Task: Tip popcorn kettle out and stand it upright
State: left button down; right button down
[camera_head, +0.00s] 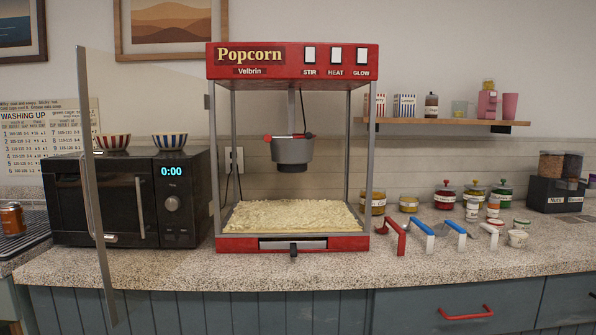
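The popcorn machine (292,60) is red with clear sides and stands on the counter. Its grey kettle (292,152) hangs upright from a rod in the upper half of the cabinet. A bar with a red end (267,137) crosses the kettle's rim. The inside of the kettle cannot be seen. A layer of pale popcorn (290,217) covers the cabinet floor below it. The glass door (92,170) stands swung open to the left, so the front is clear. Neither of my grippers is in view.
A black microwave (130,200) with bowls on top stands left, behind the open door. Several scoops (392,236) and jars (445,196) stand to the right. A shelf (450,122) hangs above them. The speckled counter (200,272) is clear in front of the machine.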

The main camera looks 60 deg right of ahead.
aim_at(291, 155)
jog(key=z, duration=0.2)
jog(key=k, duration=1.2)
jog(key=z, duration=0.85)
jog(key=i, duration=1)
jog(key=u, duration=0.1)
